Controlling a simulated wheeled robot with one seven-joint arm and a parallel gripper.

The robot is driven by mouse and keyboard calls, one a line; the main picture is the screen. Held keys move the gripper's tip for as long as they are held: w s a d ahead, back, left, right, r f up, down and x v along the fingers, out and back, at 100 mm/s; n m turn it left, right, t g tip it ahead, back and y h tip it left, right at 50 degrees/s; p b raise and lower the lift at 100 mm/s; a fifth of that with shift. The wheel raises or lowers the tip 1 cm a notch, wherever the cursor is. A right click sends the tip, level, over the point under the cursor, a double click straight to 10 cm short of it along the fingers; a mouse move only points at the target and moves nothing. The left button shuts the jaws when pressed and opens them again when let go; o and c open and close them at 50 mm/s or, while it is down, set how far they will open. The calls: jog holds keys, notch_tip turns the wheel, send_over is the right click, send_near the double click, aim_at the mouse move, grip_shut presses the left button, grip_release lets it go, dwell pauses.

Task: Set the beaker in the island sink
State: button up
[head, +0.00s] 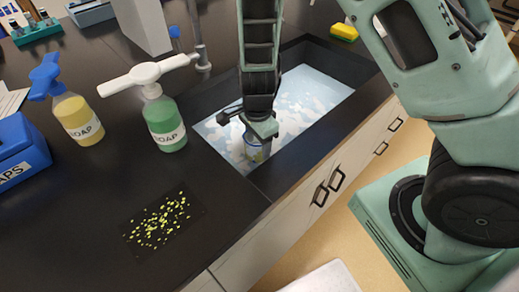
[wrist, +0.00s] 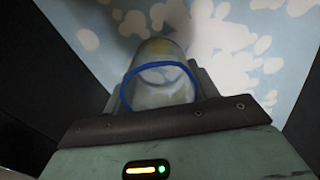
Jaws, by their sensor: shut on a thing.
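The island sink (head: 322,97) is a basin set in the black counter, with a pale blue bottom marked by white patches. My gripper (head: 256,150) reaches down into the near left part of the sink. In the wrist view my gripper (wrist: 158,95) is shut on the beaker (wrist: 150,100), a clear vessel with a blue rim. The beaker also shows in part below my gripper in the head view (head: 252,152). The sink bottom (wrist: 235,45) lies beyond it. I cannot tell whether the beaker touches the bottom.
A green soap bottle (head: 165,125) and a yellow soap bottle (head: 78,118) stand left of the sink. A faucet (head: 200,50) rises behind its left edge. A speckled dark mat (head: 158,222) lies on the front counter. A yellow sponge (head: 344,32) sits beyond the sink.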

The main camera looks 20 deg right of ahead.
aim_at(258, 151)
jog(key=shift+f, duration=1.75)
jog(key=shift+f+b, duration=0.1)
jog(key=shift+b, duration=0.2)
jog(key=shift+f, duration=0.15)
jog(key=o, duration=0.9)
jog(key=shift+o, duration=0.2)
